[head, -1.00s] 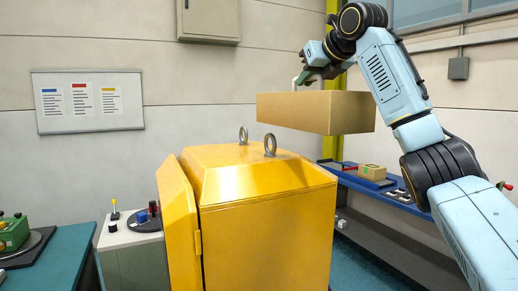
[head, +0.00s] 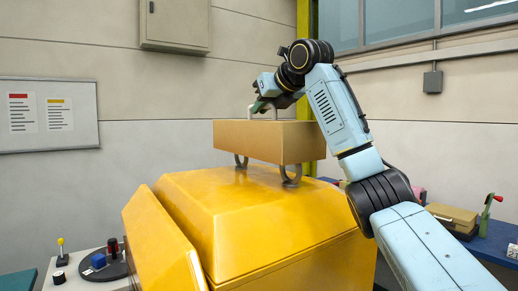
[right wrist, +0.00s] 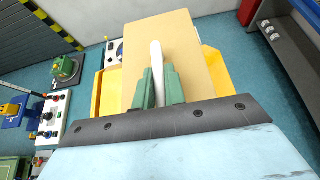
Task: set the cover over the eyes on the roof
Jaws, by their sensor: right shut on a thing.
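The cover is a tan box (head: 247,141) with a pale handle on top. My right gripper (head: 262,104) is shut on that handle and holds the cover level above the yellow cabinet's roof (head: 180,190). In the right wrist view its green fingers (right wrist: 158,88) are on either side of the white handle, with the tan cover top (right wrist: 183,45) beyond. Two grey eyes, a left one (head: 241,162) and a right one (head: 291,177), stand on the roof. Their upper parts are hidden by the cover's lower edge; I cannot tell whether they are inside it. My left gripper is not in view.
The cabinet's yellow door (head: 160,240) stands ajar at its left. A blue bench (head: 492,240) with a tan box (head: 451,217) is at right. A whiteboard (head: 48,115) hangs on the wall.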

